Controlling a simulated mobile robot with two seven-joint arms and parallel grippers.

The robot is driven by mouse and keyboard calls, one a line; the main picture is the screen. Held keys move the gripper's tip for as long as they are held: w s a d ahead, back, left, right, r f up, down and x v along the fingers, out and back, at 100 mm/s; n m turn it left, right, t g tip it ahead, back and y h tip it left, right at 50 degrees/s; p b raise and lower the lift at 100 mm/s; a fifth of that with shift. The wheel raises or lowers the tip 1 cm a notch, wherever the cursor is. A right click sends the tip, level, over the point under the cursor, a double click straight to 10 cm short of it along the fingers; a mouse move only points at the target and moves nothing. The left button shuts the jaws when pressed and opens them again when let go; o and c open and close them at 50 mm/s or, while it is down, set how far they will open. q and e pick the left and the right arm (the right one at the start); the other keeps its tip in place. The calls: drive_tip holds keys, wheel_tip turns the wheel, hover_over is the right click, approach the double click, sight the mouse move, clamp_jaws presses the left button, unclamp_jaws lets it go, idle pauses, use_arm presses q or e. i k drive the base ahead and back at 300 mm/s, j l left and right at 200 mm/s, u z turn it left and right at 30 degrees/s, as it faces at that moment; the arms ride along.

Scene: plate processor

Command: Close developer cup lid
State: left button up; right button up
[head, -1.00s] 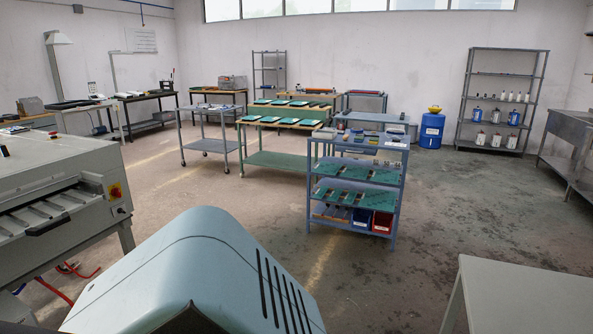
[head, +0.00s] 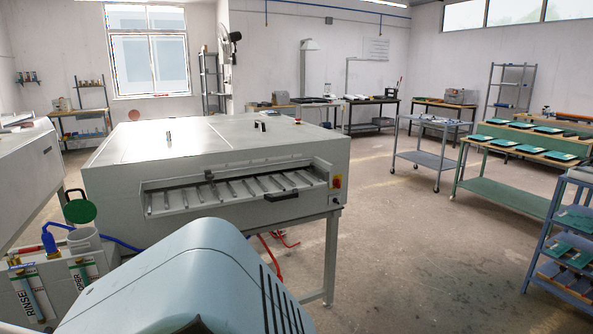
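A white cup (head: 84,239) stands at the left edge of the head view, on a unit beside the large grey plate processor (head: 215,145). A dark green round lid (head: 80,210) is raised and tilted above the cup, so the lid is open. I cannot clearly see the hinge between lid and cup. Neither of my grippers is in view.
A blue hose (head: 122,244) runs right from the cup area. Open floor (head: 400,240) lies right of the processor, with a trolley (head: 425,155) farther back.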

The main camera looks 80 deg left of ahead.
sight(83, 210)
drive_tip(key=u, duration=1.55)
